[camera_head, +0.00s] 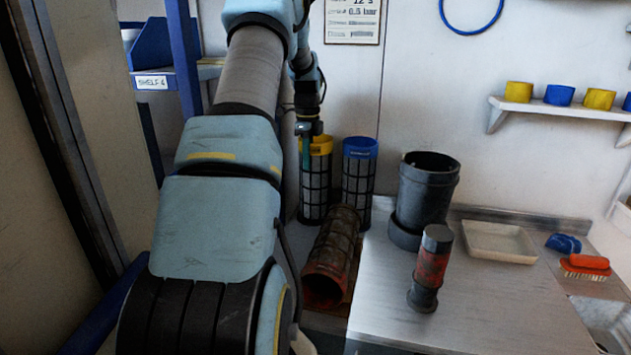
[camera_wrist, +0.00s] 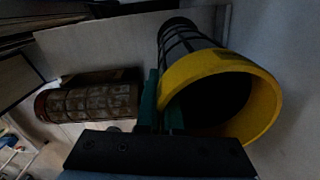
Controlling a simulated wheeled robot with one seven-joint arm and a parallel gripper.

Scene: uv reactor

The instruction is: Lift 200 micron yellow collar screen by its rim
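The yellow collar screen (camera_head: 315,180) stands upright at the back, a dark mesh cylinder with a yellow collar on top. In the wrist view its yellow collar (camera_wrist: 262,100) opens toward the camera. My gripper (camera_head: 306,140) is over the left side of the collar. In the wrist view the teal fingers (camera_wrist: 161,108) are close together at the rim, one outside and one inside, and look shut on its wall. The exact contact is dark and partly hidden. I cannot tell whether the screen's base touches the surface below.
A blue collar screen (camera_head: 358,180) stands just right of the yellow one. A rusty mesh cylinder (camera_head: 330,260) lies in front. A dark housing (camera_head: 425,190), a red-black cylinder (camera_head: 431,270) and a tray (camera_head: 499,242) are on the steel counter (camera_head: 480,315). Shelf posts (camera_head: 184,70) are left.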

